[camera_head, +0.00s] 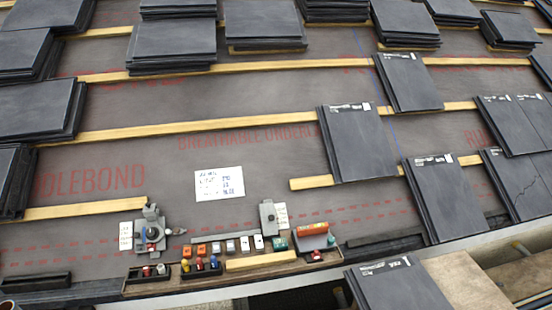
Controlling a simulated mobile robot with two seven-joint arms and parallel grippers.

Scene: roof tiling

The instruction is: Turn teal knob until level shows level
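A small teal piece (331,239) sits at the right end of the tool board (215,281), beside a dark block; it looks like the knob, but it is too small to tell how it is turned. An orange-red bar like a level (311,228) lies on top of that block. The bar looks slightly tilted in the picture, its right end higher; its vial is too small to read. Another teal block (280,243) stands just left of it, at the end of a row of coloured blocks. Neither of my grippers shows in the head view.
Small trays hold coloured pieces (200,265). A white note (219,184) lies on the membrane. Dark tile stacks (172,45) and loose tiles (357,142) lie around on wooden battens (190,130).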

